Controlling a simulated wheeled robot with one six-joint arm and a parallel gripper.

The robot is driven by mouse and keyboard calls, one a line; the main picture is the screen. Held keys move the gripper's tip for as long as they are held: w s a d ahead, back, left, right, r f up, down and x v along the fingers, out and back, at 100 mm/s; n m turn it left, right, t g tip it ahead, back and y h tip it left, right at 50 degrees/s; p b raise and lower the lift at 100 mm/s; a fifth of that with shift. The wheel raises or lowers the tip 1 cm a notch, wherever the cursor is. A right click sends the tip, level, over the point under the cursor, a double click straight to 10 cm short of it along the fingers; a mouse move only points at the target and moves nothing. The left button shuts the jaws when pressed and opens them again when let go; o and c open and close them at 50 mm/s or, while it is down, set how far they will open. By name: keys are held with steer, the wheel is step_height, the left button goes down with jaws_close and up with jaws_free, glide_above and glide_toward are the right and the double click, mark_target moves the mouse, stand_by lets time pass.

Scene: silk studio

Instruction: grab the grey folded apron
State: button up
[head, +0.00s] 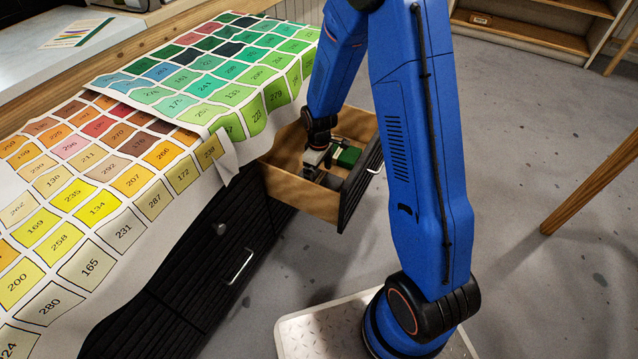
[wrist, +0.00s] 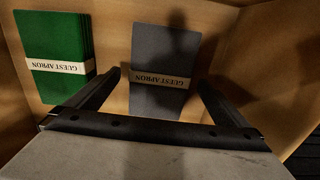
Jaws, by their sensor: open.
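The grey folded apron (wrist: 160,42) lies flat in the open wooden drawer, with a pale band reading "GUEST APRON" around it. My gripper (wrist: 158,80) is open and empty, its two fingers on either side of the apron's near part in the wrist view. I cannot tell how far above the apron the fingertips are. In the head view my gripper (head: 313,160) is down inside the drawer (head: 300,196), and it hides much of what lies there.
A green folded apron stack (wrist: 52,38) with the same band lies left of the grey one; its green also shows in the head view (head: 348,156). Drawer walls (wrist: 245,50) stand close around. A table with numbered colour charts (head: 120,180) overhangs the drawer's left side.

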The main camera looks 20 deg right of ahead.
steer(key=shift+f, duration=1)
steer(key=c, duration=1.3)
